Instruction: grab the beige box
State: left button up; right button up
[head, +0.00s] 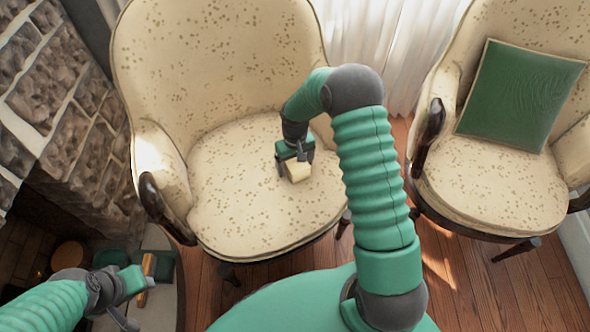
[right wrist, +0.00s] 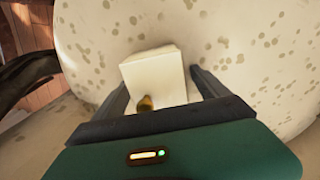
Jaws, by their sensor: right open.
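The beige box (head: 297,172) sits on the seat of the speckled cream armchair (head: 230,215) in the head view. In the right wrist view the beige box (right wrist: 156,78) lies between the two fingers, with a small yellowish-brown thing (right wrist: 145,103) at its near side. My right gripper (head: 295,170) is over the seat at the box, its fingers open on either side; the wrist view shows the right gripper (right wrist: 160,90) with a gap beside the box at the right finger. My left gripper (head: 135,300) is at the lower left, its jaw state unclear.
A second armchair (head: 490,190) with a green cushion (head: 520,95) stands at the right. A stone wall (head: 60,100) rises at the left. The chair's dark armrest (head: 160,205) stands left of the seat. Bare wooden floor (head: 470,290) shows at the lower right.

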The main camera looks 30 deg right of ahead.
jog(key=shift+r, duration=0.15)
jog(key=shift+c, duration=0.4)
jog(key=shift+d, duration=0.1)
jog(key=c, duration=1.5)
